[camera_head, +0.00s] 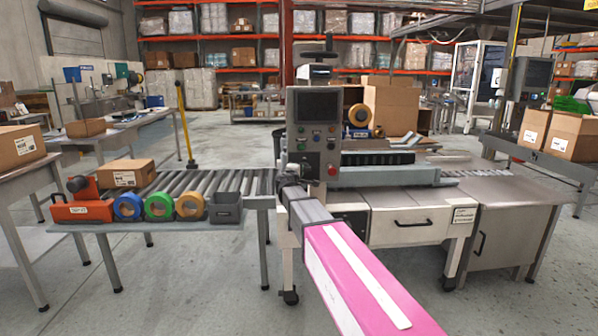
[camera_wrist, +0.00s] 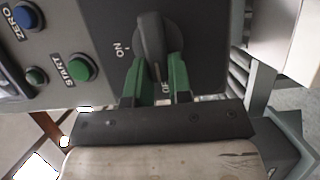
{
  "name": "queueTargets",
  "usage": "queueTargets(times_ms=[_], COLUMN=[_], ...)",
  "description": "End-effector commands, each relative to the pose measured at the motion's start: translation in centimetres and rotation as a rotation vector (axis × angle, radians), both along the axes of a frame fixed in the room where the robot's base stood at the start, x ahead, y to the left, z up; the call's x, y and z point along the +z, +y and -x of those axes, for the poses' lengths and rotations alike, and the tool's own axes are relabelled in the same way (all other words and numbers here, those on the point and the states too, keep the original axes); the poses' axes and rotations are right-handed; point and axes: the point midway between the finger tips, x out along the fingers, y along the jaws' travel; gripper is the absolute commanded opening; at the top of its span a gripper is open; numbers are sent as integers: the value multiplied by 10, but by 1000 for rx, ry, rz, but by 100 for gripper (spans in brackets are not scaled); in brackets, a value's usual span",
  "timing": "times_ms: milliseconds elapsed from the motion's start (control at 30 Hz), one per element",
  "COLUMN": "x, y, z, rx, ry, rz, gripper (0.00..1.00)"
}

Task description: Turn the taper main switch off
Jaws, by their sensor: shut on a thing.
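The taper's main switch is a dark rotary knob (camera_wrist: 154,38) on the grey machine panel in the wrist view. ON is printed at its left and OFF below it. My gripper (camera_wrist: 156,76) has its two green fingers on either side of the knob's bar, shut on it. The bar points down in the picture, close to the OFF mark; its exact stop is hard to tell. In the head view my gripper (camera_head: 288,178) is at the lower left of the taper's control box (camera_head: 316,130), and it hides the knob there.
A blue ZERO button (camera_wrist: 26,15) and a green START button (camera_wrist: 81,68) sit left of the knob. A roller conveyor (camera_head: 225,182) with a carton (camera_head: 126,173), tape rolls (camera_head: 159,206) and an orange dispenser (camera_head: 82,209) stands to the left.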

Motion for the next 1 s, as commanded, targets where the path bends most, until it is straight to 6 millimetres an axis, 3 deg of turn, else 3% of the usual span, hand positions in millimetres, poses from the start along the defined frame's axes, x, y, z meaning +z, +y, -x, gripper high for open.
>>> queueTargets(times_ms=[467,500,567,1000], x=[-1,-1,-1,0], y=[-1,-1,-1,2], z=[-1,-1,-1,6], rx=[-2,-2,-1,0], ry=[1,1,1,0], rz=[16,16,15,14], gripper=[0,26,45,45])
